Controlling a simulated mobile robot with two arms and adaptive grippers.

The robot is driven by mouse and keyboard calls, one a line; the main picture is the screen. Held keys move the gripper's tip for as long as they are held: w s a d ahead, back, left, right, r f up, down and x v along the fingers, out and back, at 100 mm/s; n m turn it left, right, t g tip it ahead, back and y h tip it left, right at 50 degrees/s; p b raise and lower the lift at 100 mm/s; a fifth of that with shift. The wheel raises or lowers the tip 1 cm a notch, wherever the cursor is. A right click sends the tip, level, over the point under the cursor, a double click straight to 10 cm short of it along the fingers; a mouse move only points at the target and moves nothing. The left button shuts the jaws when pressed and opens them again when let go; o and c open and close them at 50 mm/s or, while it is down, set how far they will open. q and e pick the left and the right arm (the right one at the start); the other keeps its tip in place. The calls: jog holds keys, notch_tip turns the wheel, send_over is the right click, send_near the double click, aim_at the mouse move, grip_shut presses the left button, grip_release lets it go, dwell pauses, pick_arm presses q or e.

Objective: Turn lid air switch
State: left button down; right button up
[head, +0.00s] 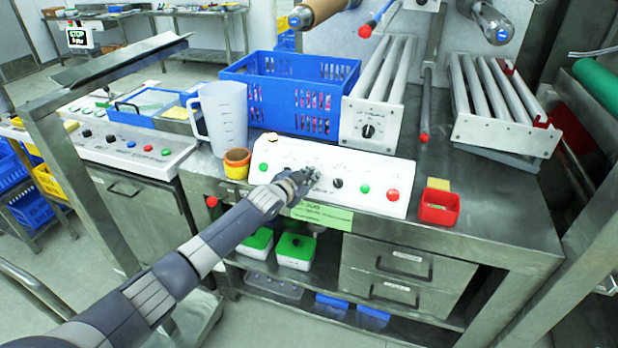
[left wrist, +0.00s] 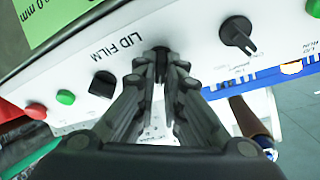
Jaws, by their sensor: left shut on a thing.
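A white control panel (head: 325,178) with a row of buttons and switches stands along the front of the steel bench. My left gripper (head: 306,178) reaches it near the middle. In the left wrist view the fingertips (left wrist: 162,62) are shut around a small dark switch (left wrist: 161,50), mostly hidden between them. The printed words LID FILM are just left of the fingers there, upside down. A black pointer knob (left wrist: 238,35) is to the right, and another black switch (left wrist: 103,84) is to the left. No lid air label can be read. My right gripper does not show.
A green button (head: 364,188) and a red button (head: 392,195) are on the panel's right part. A clear jug (head: 222,115) and an orange tape roll (head: 237,163) stand left of it. A blue crate (head: 290,92) is behind. A red box (head: 439,207) is at right.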

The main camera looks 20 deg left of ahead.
pick_arm(q)
jog(key=shift+r+n, duration=0.1)
jog(key=shift+n, duration=0.2)
jog(key=n+y, duration=0.1)
jog(key=n, duration=0.2)
jog(key=n+y, duration=0.1)
jog(key=n, duration=0.2)
jog(key=shift+d+t+p, duration=0.1)
jog(key=shift+t+p, duration=0.2)
jog(key=shift+p, duration=0.1)
jog(key=n+y, duration=0.1)
jog(key=n, duration=0.5)
jog(key=shift+w+y, duration=0.1)
jog(key=shift+y, duration=0.3)
jog(key=shift+r+n+y, duration=0.1)
jog(key=shift+n+y, duration=0.2)
jog(key=shift+n, duration=0.2)
jog(key=shift+a+r, duration=0.1)
jog(key=shift+a, duration=0.1)
jog(key=c, duration=1.8)
grip_release()
jog(key=shift+o, duration=0.5)
jog(key=shift+f, duration=0.25)
jog(key=shift+r, duration=0.1)
